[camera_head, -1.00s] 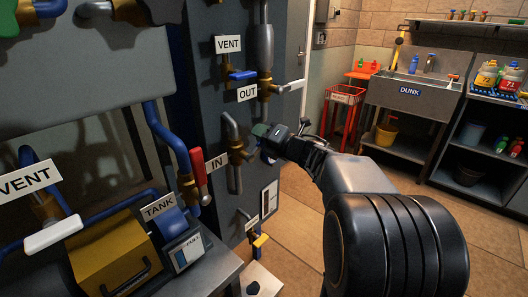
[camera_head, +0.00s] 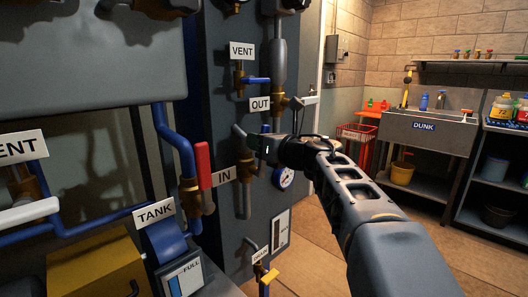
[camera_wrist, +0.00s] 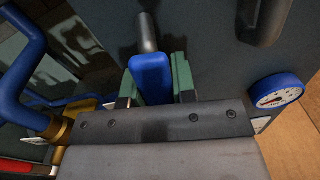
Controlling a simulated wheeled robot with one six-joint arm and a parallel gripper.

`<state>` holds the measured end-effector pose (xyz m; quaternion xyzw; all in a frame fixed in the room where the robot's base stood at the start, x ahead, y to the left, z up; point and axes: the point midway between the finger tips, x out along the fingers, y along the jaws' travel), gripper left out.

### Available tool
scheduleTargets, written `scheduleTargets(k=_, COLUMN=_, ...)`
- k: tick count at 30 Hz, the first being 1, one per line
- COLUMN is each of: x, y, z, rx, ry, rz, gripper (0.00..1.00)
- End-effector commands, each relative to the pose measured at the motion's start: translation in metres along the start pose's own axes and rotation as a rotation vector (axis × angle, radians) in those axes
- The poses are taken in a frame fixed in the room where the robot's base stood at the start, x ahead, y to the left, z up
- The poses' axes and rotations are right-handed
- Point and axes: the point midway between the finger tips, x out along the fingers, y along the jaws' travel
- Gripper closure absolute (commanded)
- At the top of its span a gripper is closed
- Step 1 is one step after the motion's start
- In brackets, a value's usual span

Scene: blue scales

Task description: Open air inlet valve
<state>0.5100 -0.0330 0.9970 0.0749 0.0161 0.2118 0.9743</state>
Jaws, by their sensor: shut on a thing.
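A blue valve handle (camera_wrist: 152,78) sits between the green fingers of my gripper (camera_wrist: 154,88) in the wrist view, and the fingers are shut on it. A grey pipe or stem (camera_wrist: 147,32) shows just beyond it. A small blue part of the handle (camera_head: 265,129) shows above the fingers. My gripper hides most of the handle and its mount there.
A round blue gauge (camera_head: 284,177) is just below my gripper. A blue lever (camera_head: 257,80) sits under the "VENT" label, and a white lever (camera_head: 305,101) beside "OUT". Open floor lies to the right.

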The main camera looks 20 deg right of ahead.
Motion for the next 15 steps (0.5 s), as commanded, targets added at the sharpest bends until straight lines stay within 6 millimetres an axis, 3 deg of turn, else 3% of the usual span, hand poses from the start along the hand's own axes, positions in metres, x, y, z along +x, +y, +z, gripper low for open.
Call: scheduleTargets(k=15, x=0.0, y=0.013, z=-0.001, rx=-0.166, ry=-0.001, rz=0.001, gripper=1.0)
